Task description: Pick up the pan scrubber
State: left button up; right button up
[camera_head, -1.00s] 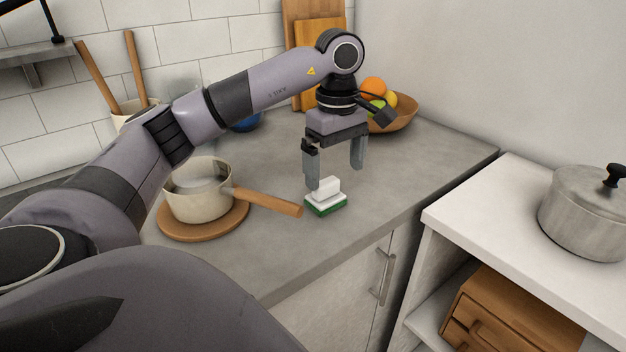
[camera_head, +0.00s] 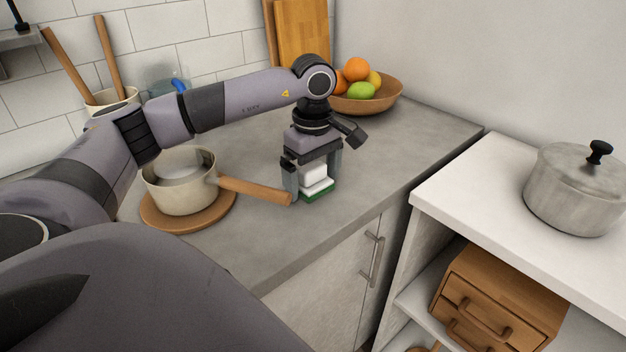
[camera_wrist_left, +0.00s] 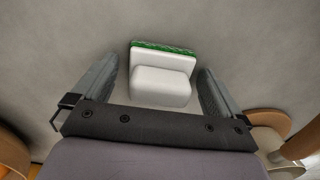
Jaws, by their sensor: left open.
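The pan scrubber (camera_head: 315,181) has a white block handle on a white body with a green bottom. It sits on the grey counter. My left gripper (camera_head: 312,190) points down over it and is open, with one finger on each side of the scrubber. In the left wrist view the scrubber (camera_wrist_left: 162,78) lies between the two open fingers (camera_wrist_left: 158,85), with a gap on both sides and its green edge away from the palm. My right gripper is not in view.
A cream saucepan (camera_head: 181,194) stands on a round wooden board (camera_head: 155,217); its wooden handle (camera_head: 256,190) reaches close to my left finger. A fruit bowl (camera_head: 385,97) is behind. A lidded metal pot (camera_head: 575,190) stands on the white shelf unit (camera_head: 450,185) at right.

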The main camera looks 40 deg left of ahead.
pick_arm(q)
jog(key=c, duration=1.1)
jog(key=shift+r, duration=0.2)
notch_tip(320, 180, up, 11)
jog(key=shift+r+p, duration=0.2)
jog(key=shift+p, duration=0.25)
notch_tip(320, 180, up, 8)
jog(key=p, duration=0.4)
send_over(314, 166)
jog(key=shift+s+r, duration=0.1)
jog(key=shift+r, duration=0.05)
